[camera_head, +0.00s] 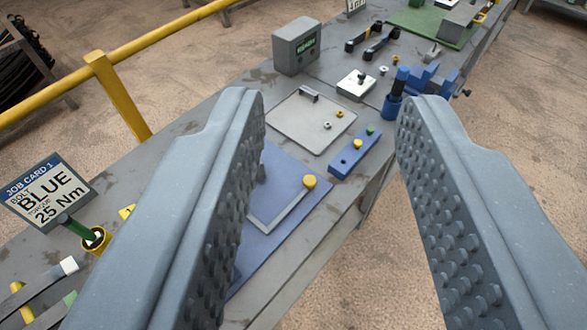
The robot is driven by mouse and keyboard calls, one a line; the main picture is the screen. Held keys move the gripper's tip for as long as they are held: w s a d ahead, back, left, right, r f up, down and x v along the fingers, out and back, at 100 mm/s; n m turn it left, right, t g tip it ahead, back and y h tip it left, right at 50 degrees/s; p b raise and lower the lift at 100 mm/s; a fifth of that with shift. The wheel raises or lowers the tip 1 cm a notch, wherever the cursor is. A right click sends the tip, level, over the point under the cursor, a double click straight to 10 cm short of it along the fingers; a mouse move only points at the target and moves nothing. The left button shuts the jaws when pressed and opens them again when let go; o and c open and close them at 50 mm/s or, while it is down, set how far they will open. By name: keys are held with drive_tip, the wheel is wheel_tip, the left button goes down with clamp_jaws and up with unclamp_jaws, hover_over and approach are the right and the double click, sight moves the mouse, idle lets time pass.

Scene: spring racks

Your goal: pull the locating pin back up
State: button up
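My gripper (332,105) is open, its two studded grey fingers wide apart above the bench, with nothing between them. Between the fingers, a blue plate (290,230) lies on the bench with a grey angled bar on it. A yellow round knob (309,181) stands at the plate's right corner. A small white block (356,85) with a dark knob (362,77) on top sits farther back. I cannot tell which of these knobs is the locating pin. The left finger hides part of the blue plate.
A blue strip (352,156) with yellow and green buttons, a pale tray (290,128), a grey box with a display (297,46) and a blue holder (392,106) stand on the bench. A yellow rail (140,43) runs behind, at left.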

drive_tip(key=shift+s+d, duration=0.15)
drive_tip(key=shift+d, duration=0.1)
drive_tip(key=shift+o, duration=0.6)
drive_tip(key=shift+d, duration=0.1)
drive_tip(key=o, duration=0.3)
drive_tip(key=shift+w, duration=0.25)
drive_tip(key=shift+o, duration=0.2)
drive_tip(key=n+g+b, duration=0.2)
drive_tip(key=g+b, duration=0.4)
drive_tip(key=g, duration=0.5)
hover_over(310, 180)
drive_tip(key=s, duration=0.5)
wheel_tip(310, 180, down, 49)
drive_tip(key=shift+y, duration=0.3)
drive_tip(key=x, duration=1.1)
drive_tip(key=shift+w+d+f, duration=0.15)
drive_tip(key=shift+d+f, duration=0.15)
drive_tip(key=shift+f, duration=0.1)
